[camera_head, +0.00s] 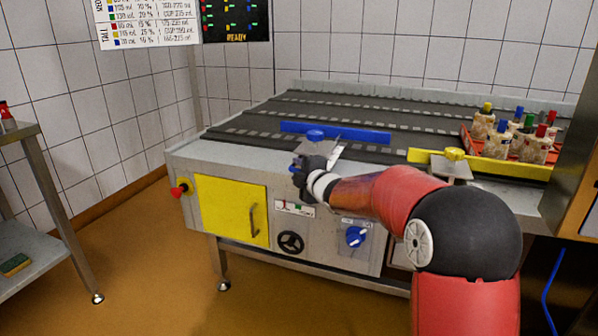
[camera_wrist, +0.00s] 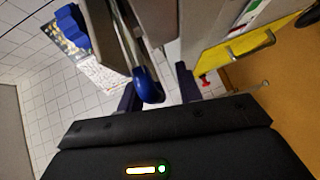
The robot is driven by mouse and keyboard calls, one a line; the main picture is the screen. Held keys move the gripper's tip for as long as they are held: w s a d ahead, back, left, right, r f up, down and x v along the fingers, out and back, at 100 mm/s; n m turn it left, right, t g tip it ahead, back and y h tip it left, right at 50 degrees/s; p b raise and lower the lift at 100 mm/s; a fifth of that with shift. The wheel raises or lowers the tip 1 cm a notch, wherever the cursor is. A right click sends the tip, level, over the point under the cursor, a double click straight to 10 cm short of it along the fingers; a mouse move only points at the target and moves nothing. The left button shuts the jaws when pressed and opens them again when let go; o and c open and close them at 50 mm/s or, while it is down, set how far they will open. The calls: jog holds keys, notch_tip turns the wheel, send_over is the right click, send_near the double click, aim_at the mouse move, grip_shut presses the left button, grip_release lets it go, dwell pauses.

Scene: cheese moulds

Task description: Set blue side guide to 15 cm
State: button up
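The blue side guide (camera_head: 350,135) is a long blue bar along the near side of the conveyor. A blue star-shaped knob (camera_head: 315,135) sits on the metal bracket by it, and a blue knob also shows at the upper left of the wrist view (camera_wrist: 72,30). My gripper (camera_head: 297,169) is at the front edge of the machine, below that bracket. In the wrist view my gripper (camera_wrist: 160,92) is open, with a rounded blue handle end (camera_wrist: 148,86) between the fingers, nearer the left one. A gap shows on its right. No scale reading is legible.
A yellow side guide (camera_head: 480,164) with a yellow knob (camera_head: 454,153) is at the right, near several filled moulds with coloured tops (camera_head: 530,147). The front panel has a yellow door (camera_head: 230,208), a black handwheel (camera_head: 291,243), a blue dial (camera_head: 356,236) and a red button (camera_head: 179,191).

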jog(key=shift+r, duration=0.1)
jog(key=v, duration=0.7)
jog(key=shift+s+b, duration=0.35)
jog(key=shift+d, duration=0.1)
jog(key=shift+c, duration=0.2)
